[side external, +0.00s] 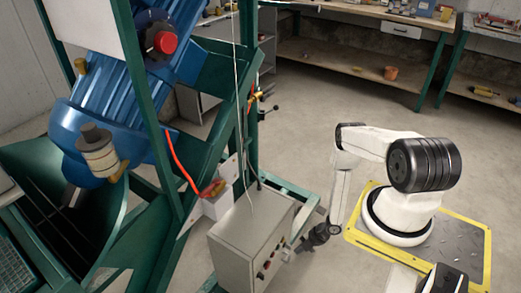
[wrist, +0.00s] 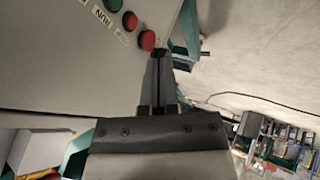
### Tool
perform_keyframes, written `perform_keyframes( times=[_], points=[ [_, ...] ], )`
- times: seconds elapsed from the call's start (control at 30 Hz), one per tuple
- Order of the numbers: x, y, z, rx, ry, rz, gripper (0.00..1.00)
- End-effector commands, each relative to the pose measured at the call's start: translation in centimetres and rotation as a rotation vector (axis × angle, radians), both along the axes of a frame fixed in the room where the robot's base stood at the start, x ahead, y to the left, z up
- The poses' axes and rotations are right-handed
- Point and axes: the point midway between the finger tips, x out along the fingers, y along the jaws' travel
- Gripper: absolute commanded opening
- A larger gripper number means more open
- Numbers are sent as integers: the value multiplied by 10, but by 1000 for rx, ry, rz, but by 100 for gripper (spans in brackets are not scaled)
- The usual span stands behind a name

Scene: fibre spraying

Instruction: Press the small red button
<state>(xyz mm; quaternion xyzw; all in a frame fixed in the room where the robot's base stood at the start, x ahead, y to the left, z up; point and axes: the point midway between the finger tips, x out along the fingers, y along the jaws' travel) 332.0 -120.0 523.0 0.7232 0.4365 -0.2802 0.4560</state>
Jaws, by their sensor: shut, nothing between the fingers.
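The grey control box (side external: 247,247) stands at the front, with small buttons (side external: 267,264) on its right-hand face. In the wrist view its panel (wrist: 60,60) fills the upper left. A green button (wrist: 113,4), a small red button (wrist: 130,21) and a larger-looking red button (wrist: 147,40) lie in a slanting row. My gripper (wrist: 161,56) is shut and empty, its tips just beside the larger-looking red button. I cannot tell whether they touch the panel. In the side view my gripper (side external: 291,251) is close to the box's button face.
A green frame (side external: 146,110) carries a blue machine (side external: 110,95) on the left. A red cable (side external: 180,160) runs down to a fitting behind the box. Workbenches (side external: 350,75) stand at the back. The floor (side external: 320,120) between is mostly clear.

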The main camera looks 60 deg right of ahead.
Motion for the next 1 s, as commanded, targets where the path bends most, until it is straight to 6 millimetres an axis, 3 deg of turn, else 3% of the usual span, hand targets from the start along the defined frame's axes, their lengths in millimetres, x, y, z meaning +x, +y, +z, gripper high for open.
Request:
perform_keyframes(
  times=[0.23, 0.7, 1.0],
  points=[
    [-8, -7, 14, 0, 1, -1, 0],
    [-10, -8, 17, -1, 1, 0, 0],
    [7, -26, 32, -27, 38, -36, 0]
  ],
)
